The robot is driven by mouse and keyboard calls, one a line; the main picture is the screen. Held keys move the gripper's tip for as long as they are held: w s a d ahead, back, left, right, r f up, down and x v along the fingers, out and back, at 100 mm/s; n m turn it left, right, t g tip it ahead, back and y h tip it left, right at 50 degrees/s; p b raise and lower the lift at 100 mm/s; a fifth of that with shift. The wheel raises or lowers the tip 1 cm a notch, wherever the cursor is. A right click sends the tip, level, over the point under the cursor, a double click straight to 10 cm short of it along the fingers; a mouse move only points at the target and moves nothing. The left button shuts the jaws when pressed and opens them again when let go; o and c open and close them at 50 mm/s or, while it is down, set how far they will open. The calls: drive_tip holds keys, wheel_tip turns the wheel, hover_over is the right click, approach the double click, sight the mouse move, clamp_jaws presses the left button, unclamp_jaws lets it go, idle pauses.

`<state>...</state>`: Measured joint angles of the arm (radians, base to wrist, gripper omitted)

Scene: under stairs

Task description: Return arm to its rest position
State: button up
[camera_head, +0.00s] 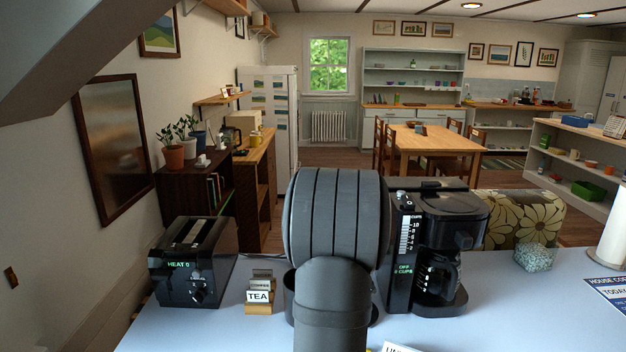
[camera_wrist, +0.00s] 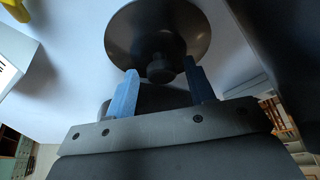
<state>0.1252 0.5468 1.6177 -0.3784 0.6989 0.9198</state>
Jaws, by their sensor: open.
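My gripper (camera_wrist: 160,80) shows in the wrist view, with two blue fingers spread apart. A round dark lid-like disc (camera_wrist: 190,25) with a knob (camera_wrist: 160,68) lies just beyond the fingertips. The knob appears between or just past the fingers, and I cannot tell if they touch it. In the head view my large grey arm stands in the middle over the counter and hides my gripper and most of a dark round vessel (camera_head: 289,291) behind it.
On the pale blue counter (camera_head: 540,310) stand a black toaster (camera_head: 195,265) at left, a TEA box (camera_head: 259,297), and a black coffee maker (camera_head: 440,250) close right of my arm. A patterned box (camera_head: 536,257) and paper roll (camera_head: 612,240) are further right.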

drive_tip(key=v, duration=1.2)
drive_tip(key=x, duration=1.2)
drive_tip(key=shift+f, duration=0.1)
wheel_tip(320, 180, up, 11)
drive_tip(key=a+r, duration=0.8)
drive_tip(key=a, duration=0.5)
wheel_tip(320, 180, down, 7)
drive_tip(key=a, duration=0.1)
